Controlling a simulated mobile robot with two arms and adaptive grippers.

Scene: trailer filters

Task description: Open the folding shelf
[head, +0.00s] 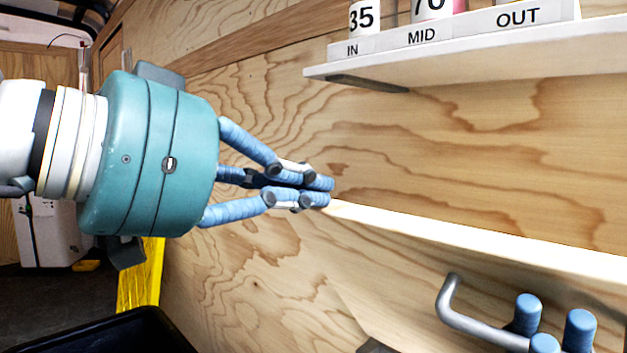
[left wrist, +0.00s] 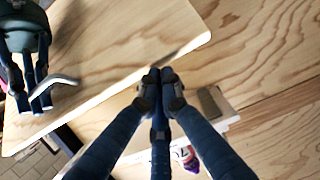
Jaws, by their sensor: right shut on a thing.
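The folding shelf (head: 500,240) is a plywood panel in the lower right of the head view, with a bright pale edge along the wall. It also fills the upper left of the left wrist view (left wrist: 130,45). A grey metal handle (head: 452,305) sits on its face. My right gripper (head: 550,328), partly cut off at the bottom right, is shut on the handle; it also shows in the left wrist view (left wrist: 38,88). My left gripper (head: 322,190) has its blue fingertips together and looks empty. They are beside the panel's left end; whether they touch it is unclear.
A white wall shelf (head: 470,55) labelled IN, MID and OUT is above, holding numbered containers (head: 363,16). A black bin (head: 110,335) and a yellow item (head: 140,275) are at lower left. Plywood wall (head: 250,290) lies behind my left gripper.

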